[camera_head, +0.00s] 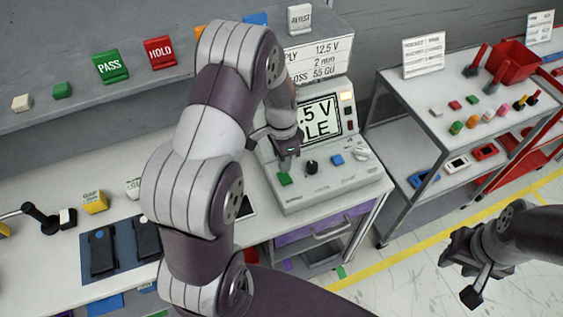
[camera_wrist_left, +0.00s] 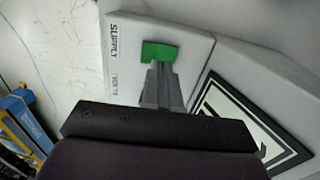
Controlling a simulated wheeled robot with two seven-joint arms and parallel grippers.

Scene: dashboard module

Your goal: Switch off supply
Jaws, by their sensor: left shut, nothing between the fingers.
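The grey supply unit (camera_head: 331,188) stands on the white bench, with a tilted screen (camera_head: 320,116) partly hidden by my left arm. Its sloped front panel carries a green button (camera_head: 285,179), a black knob (camera_head: 311,167), a blue button (camera_head: 337,160) and a white control (camera_head: 361,154). My left gripper (camera_head: 289,163) is shut and empty, just above the green button. In the left wrist view the closed fingertips (camera_wrist_left: 160,68) overlap the edge of the green button (camera_wrist_left: 158,52), beside the printed word SUPPLY; I cannot tell whether they touch. My right gripper (camera_head: 462,272) hangs over the floor.
A shelf rack (camera_head: 412,108) with small coloured parts and a red bin (camera_head: 513,62) stands to the right. A back ledge holds PASS (camera_head: 110,66) and HOLD (camera_head: 160,53) signs. Dark devices (camera_head: 100,252) lie on a blue mat at the left.

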